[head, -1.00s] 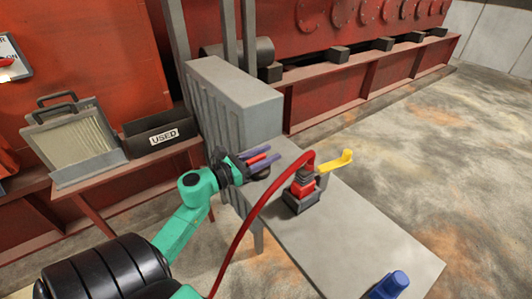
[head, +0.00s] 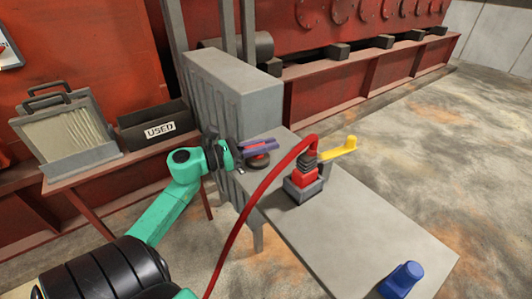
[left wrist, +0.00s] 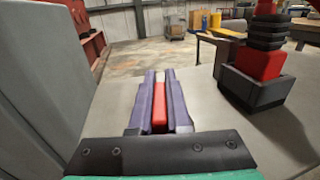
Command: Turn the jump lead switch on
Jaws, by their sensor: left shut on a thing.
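A red switch handle (head: 257,150) sits over a round dark base (head: 258,162) on the grey bench, beside the tall grey block. I take it for the jump lead switch. My left gripper (head: 262,146) has its purple fingers closed on both sides of this handle. In the left wrist view the red handle (left wrist: 159,108) lies lengthwise between the fingers, with a pale tip. The fingers hide most of the switch, and I cannot read any on or off marking. My right gripper is not in view.
A red plug (head: 305,175) stands in a dark socket (head: 303,191) right of the switch, its red cable arching in front. A yellow handle (head: 340,148) sticks out behind it. A blue knob (head: 402,280) is at the bench's front. The grey block (head: 235,95) stands close behind my gripper.

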